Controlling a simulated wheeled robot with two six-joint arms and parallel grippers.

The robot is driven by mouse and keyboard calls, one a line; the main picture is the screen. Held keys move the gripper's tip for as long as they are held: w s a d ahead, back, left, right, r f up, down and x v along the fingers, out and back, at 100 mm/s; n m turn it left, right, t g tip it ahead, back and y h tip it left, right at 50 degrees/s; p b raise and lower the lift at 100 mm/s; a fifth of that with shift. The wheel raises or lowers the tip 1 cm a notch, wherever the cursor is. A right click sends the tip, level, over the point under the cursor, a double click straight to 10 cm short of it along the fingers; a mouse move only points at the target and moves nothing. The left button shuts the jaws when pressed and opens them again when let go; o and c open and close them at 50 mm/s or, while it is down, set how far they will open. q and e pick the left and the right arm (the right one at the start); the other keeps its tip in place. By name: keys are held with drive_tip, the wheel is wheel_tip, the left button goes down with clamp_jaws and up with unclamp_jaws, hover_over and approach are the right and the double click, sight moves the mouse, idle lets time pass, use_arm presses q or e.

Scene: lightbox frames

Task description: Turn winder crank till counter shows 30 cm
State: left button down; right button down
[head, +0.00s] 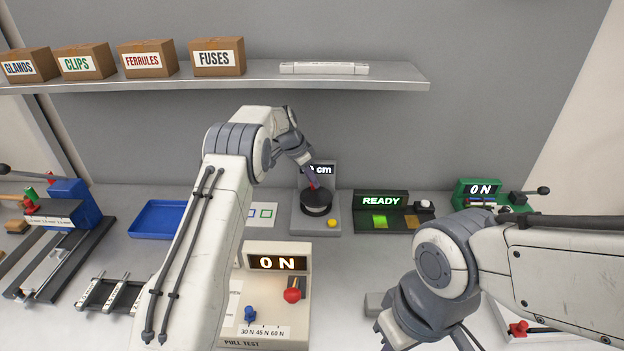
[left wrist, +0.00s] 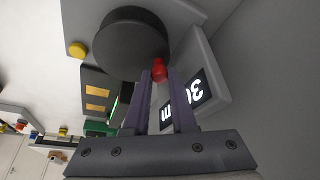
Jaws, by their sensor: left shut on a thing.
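The winder (head: 303,215) stands at the back middle of the bench, with a black round drum or crank disc (head: 317,202) and a yellow button (head: 332,223). Its counter (head: 322,169) is partly covered by my left arm in the head view; "cm" shows but the full number does not. In the left wrist view the counter (left wrist: 197,92) is turned and partly behind a finger, so I cannot read it surely. My left gripper (left wrist: 160,82) is shut on the red crank knob (left wrist: 159,69) at the disc's edge. My right arm is at lower right; its fingers are out of frame.
A green-lit READY box (head: 381,200) stands right of the winder. A pull tester (head: 278,263) reading 0 N is in front. A blue tray (head: 157,220) lies left. A shelf (head: 400,75) with several boxes hangs above. A green device (head: 480,193) stands far right.

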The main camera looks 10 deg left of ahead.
use_arm(q)
drive_tip(key=shift+a, duration=0.1)
drive_tip(key=c, duration=0.7)
unclamp_jaws()
drive_tip(key=shift+c, duration=0.2)
drive_tip(key=shift+r, duration=0.1)
